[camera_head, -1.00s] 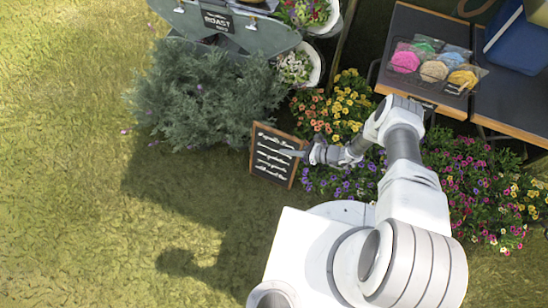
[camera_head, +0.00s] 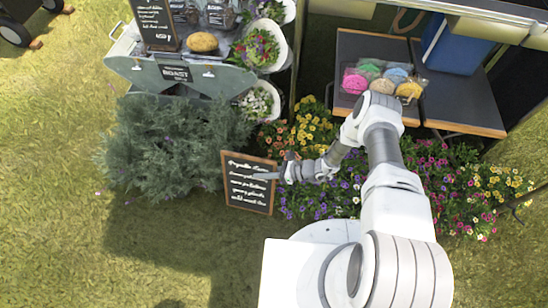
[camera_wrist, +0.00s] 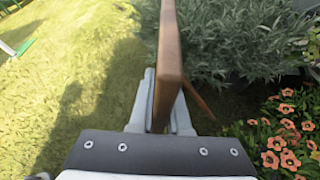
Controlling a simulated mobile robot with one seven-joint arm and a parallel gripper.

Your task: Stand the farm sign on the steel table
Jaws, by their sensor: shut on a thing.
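The farm sign (camera_head: 248,190) is a black chalkboard with white lettering and a brown wooden frame. My gripper (camera_head: 276,174) is shut on its right edge in the head view. In the wrist view the sign (camera_wrist: 170,55) shows edge-on as a brown board between my two fingers (camera_wrist: 160,105), with a thin wooden leg behind it. Its lower edge is in front of the bushes; I cannot tell whether it touches the grass.
A grey-green bush (camera_head: 170,145) stands between the sign and the metal table. Colourful flowers (camera_head: 440,185) grow beside and below my arm. Dark tables (camera_head: 370,50) with bagged coloured goods (camera_head: 375,80) stand upper right. Grass at the left is open.

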